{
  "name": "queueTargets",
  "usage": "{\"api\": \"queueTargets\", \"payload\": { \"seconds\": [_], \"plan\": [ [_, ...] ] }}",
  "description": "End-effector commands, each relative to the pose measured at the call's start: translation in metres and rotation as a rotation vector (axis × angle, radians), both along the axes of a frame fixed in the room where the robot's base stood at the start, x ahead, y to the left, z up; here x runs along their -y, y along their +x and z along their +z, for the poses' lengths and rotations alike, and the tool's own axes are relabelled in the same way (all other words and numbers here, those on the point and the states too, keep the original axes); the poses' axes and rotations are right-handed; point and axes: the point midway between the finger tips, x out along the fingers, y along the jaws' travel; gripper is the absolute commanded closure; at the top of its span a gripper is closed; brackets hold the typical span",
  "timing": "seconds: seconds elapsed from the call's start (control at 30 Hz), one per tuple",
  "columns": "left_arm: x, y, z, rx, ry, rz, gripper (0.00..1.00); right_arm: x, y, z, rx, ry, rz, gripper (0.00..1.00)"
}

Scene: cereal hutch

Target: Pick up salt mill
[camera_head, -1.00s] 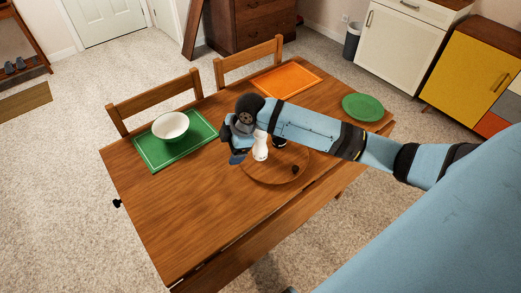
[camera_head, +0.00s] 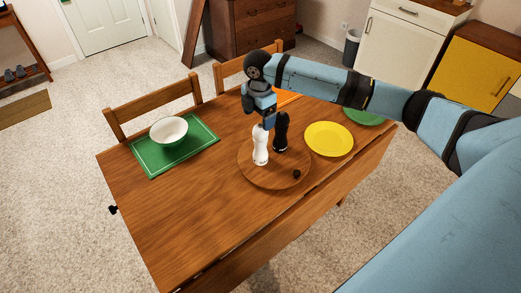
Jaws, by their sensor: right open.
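The white mill (camera_head: 261,147), which looks like the salt mill, stands upright on a round wooden board (camera_head: 262,178) on the table. A black mill (camera_head: 281,132) stands upright just right of it. My right gripper (camera_head: 268,123) comes in from the right and points down at the tops of the two mills. It is open, with nothing seen held in it. Its fingers are small in the picture, and I cannot tell whether they touch or surround either mill. My left gripper is not in view.
A small dark knob-like thing (camera_head: 296,174) is at the board's right side. A yellow plate (camera_head: 329,139) lies to the right. A white bowl (camera_head: 169,130) rests on a green tray (camera_head: 151,161) at left. The table's front left (camera_head: 180,220) is clear.

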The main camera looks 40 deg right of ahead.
Motion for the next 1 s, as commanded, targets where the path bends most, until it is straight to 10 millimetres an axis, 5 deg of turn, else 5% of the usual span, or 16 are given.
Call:
{"api": "queueTargets", "payload": {
  "seconds": [0.43,0.77,1.0],
  "plan": [
    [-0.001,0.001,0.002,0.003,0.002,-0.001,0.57,0.004,-0.004,-0.050,0.000,0.000,-0.001,0.17],
    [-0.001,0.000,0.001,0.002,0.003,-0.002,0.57,0.004,-0.004,-0.058,0.002,-0.001,0.000,0.17],
    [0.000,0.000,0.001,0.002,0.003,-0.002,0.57,0.004,-0.004,-0.057,0.002,-0.001,0.000,0.72]
  ]
}}
